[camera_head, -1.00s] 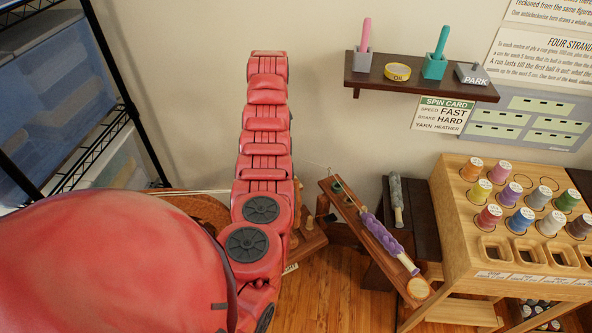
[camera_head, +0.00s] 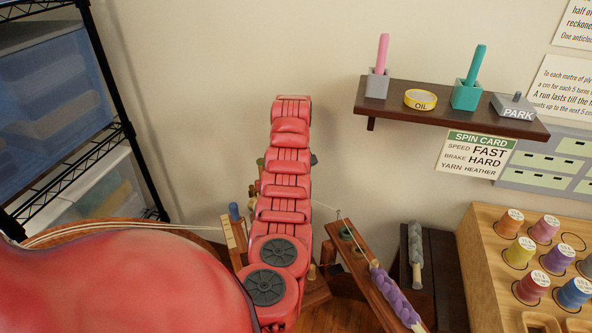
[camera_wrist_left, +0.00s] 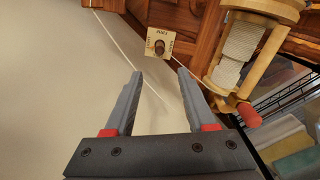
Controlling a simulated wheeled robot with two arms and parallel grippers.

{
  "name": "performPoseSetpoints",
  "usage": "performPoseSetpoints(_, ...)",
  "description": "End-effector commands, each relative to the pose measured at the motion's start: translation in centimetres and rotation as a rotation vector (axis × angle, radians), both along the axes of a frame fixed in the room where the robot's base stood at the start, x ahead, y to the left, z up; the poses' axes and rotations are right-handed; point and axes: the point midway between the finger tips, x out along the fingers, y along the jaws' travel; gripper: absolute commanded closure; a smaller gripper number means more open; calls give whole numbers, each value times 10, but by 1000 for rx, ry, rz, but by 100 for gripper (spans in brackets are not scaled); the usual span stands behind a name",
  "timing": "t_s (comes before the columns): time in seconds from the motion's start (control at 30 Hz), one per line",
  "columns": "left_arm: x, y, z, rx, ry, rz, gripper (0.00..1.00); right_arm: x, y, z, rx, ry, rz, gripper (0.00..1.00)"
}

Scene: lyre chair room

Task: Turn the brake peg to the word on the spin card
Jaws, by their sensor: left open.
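The spin card (camera_head: 476,155) hangs on the wall below the shelf and reads SPEED FAST, BRAKE HARD, YARN HEATHER. In the left wrist view a small pale plate (camera_wrist_left: 150,47) with tiny lettering carries a dark round peg (camera_wrist_left: 160,47) at its middle. The side words on the plate are too small to read surely. My left gripper (camera_wrist_left: 159,74) is open and empty, its fingertips apart and short of the plate, which shows beyond the gap between them. In the head view my red arm hides the gripper. My right gripper is not in view.
A wooden bobbin frame wound with white yarn (camera_wrist_left: 238,48), with a red knob (camera_wrist_left: 248,115), stands right of the fingers. A thin cord crosses near them. A shelf (camera_head: 440,97) holds an oil tin (camera_head: 420,99) and pegged blocks. A spool rack (camera_head: 485,255) stands right.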

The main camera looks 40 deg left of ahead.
Motion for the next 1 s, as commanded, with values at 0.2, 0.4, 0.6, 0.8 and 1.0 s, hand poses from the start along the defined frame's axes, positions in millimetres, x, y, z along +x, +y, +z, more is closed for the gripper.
performPoseSetpoints(0.2,-2,0,-55,-3,5,1,44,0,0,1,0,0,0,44)
performPoseSetpoints(0.4,-2,-1,-101,-5,5,2,44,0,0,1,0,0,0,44)
performPoseSetpoints(0.6,0,0,-129,-3,-1,2,44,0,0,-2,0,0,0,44)
performPoseSetpoints(0.8,0,-1,-139,-3,1,1,44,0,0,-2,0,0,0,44)
performPoseSetpoints(1.0,0,-1,-139,-2,0,0,44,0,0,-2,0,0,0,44)
